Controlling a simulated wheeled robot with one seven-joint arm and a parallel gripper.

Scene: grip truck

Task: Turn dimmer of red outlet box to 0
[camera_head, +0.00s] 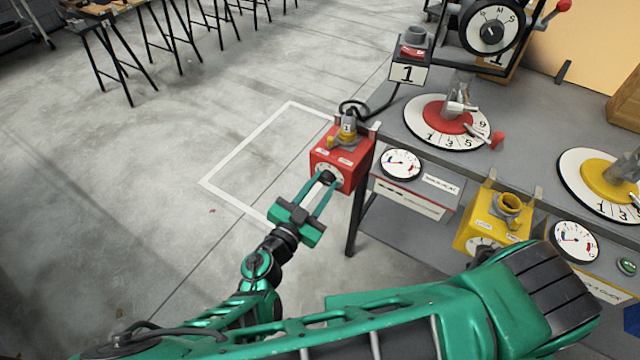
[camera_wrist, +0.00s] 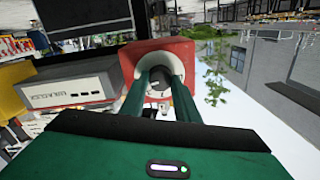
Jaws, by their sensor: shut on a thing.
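The red outlet box (camera_head: 343,154) hangs at the left end of the grey workbench, with a yellow socket and a plug marked 1 on its top. Its dimmer (camera_head: 327,178) is a dark knob on a white dial on the front face. My gripper (camera_head: 324,183) is at this face, with its two green fingers shut on the dimmer knob. In the wrist view the red box (camera_wrist: 181,56) is straight ahead, and the gripper (camera_wrist: 157,80) has one finger on each side of the dark knob. The dial's pointer and numbers are too small or covered to read.
A yellow outlet box (camera_head: 491,229) hangs farther right on the bench. A white gauge (camera_head: 403,164) sits just right of the red box. A red-centred numbered dial (camera_head: 447,122) stands on the bench top (camera_head: 540,110).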

